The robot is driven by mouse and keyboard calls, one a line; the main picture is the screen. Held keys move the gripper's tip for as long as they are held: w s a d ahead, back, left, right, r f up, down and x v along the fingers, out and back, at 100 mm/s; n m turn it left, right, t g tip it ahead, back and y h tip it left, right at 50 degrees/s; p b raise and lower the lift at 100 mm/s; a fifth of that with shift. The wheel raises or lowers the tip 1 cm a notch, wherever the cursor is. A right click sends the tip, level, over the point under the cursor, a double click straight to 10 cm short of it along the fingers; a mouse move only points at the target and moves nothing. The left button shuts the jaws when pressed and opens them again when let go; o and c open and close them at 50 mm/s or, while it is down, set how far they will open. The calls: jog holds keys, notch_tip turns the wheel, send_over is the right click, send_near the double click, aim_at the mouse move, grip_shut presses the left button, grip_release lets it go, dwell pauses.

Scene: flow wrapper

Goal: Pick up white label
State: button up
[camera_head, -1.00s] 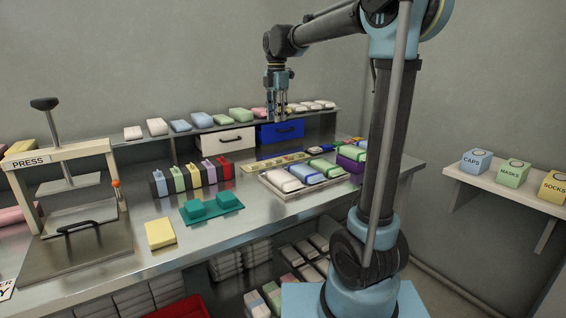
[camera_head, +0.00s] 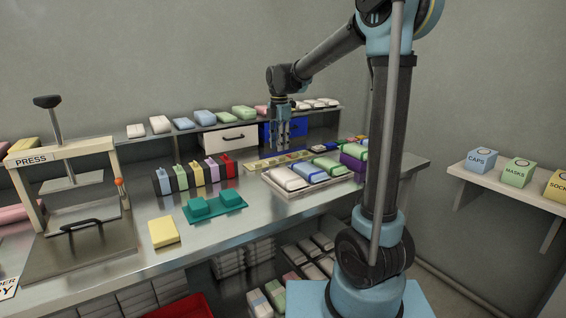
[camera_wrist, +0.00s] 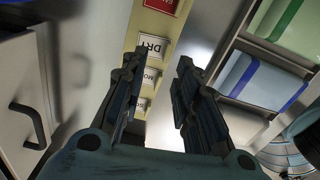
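A white label (camera_wrist: 155,46) lettered "DRY" lies on a pale yellow strip (camera_wrist: 132,36) in the wrist view, just beyond my fingertips. A red label (camera_wrist: 163,5) is above it in that view, and further pale labels (camera_wrist: 152,76) lie below it, partly between my fingers. In the head view the strip (camera_head: 262,166) lies on the bench in front of the drawers; its lettering is too small to read. My gripper (camera_head: 282,148) points down above the strip. In the wrist view my gripper (camera_wrist: 157,68) has its fingers apart with nothing held between them.
The white drawer (camera_head: 228,138) and blue drawer (camera_head: 270,133) stand close behind my gripper, under a shelf of packs. A tray (camera_head: 303,189) of wrapped packs lies in front. Colored holders (camera_head: 195,180) and a teal fixture (camera_head: 222,212) are to the left.

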aim_at(282, 161)
jog(key=f, duration=0.2)
jog(key=d+f, duration=0.1)
jog(key=shift+w+f, duration=0.1)
jog(key=shift+f, duration=0.95)
grip_shut()
